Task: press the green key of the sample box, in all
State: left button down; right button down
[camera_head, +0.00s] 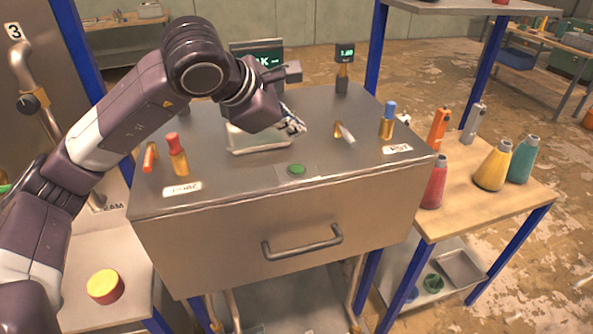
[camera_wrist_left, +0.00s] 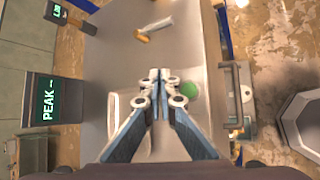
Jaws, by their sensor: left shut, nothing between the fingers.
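The sample box (camera_head: 290,217) is a grey metal cabinet with a drawer-like front and a bar handle (camera_head: 302,243). Its green key (camera_head: 296,169) is a round green button at the front edge of the top. In the left wrist view the green key (camera_wrist_left: 189,90) shows just right of the fingertips. My left gripper (camera_head: 296,126) is shut and empty, above the box top and behind the key. In the left wrist view its fingertips (camera_wrist_left: 160,76) point along the top, apart from the key in the picture. My right gripper is not in view.
A shallow clear-walled tray (camera_head: 258,148) lies under my left gripper. A display (camera_head: 345,54) stands behind. Coloured flasks (camera_head: 493,166) stand on the right-hand table.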

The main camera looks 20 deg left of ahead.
pick_arm(q)
jog(key=b, duration=0.4)
send_over(295, 169)
notch_tip(295, 169, down, 6)
jog(key=shift+r, duration=0.15)
jog(key=shift+f+b, duration=0.3)
jog(key=shift+f, duration=0.2)
jog(key=shift+s, duration=0.1)
dwell(0.5)
jog(key=shift+f+b, duration=0.35)
jog(key=shift+b, duration=0.25)
jog(key=shift+f+b, duration=0.5)
jog(key=shift+b, duration=0.15)
dwell(0.5)
dwell(0.3)
jog(key=shift+r+p, duration=0.4)
jog(key=shift+r, duration=0.45)
